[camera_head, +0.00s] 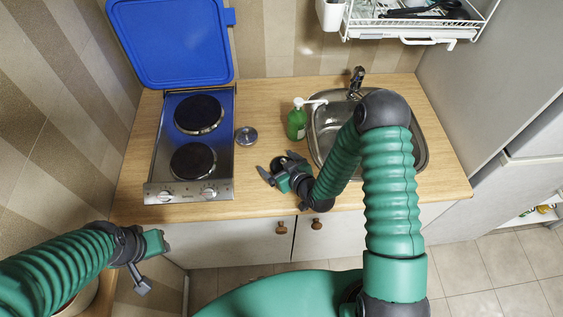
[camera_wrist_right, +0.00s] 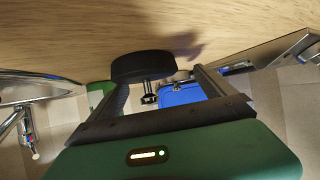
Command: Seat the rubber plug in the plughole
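The rubber plug (camera_wrist_right: 141,66) is a black disc with a metal stem. In the wrist view, which looks upside down, it is at the wooden counter with its stem pointing away from the wood. My right gripper (camera_head: 279,166) is low over the counter, left of the sink. Its fingers are apart, with the plug in the gap between them; a gap shows beside the plug on the right. The sink (camera_head: 318,128) is steel; my right arm crosses it, and I cannot see the plughole.
A round metal disc (camera_head: 246,135) lies beside the hob (camera_head: 220,160), whose blue lid (camera_head: 172,42) is raised. The tap (camera_head: 356,80) is behind the sink. A dish rack (camera_head: 415,27) hangs above.

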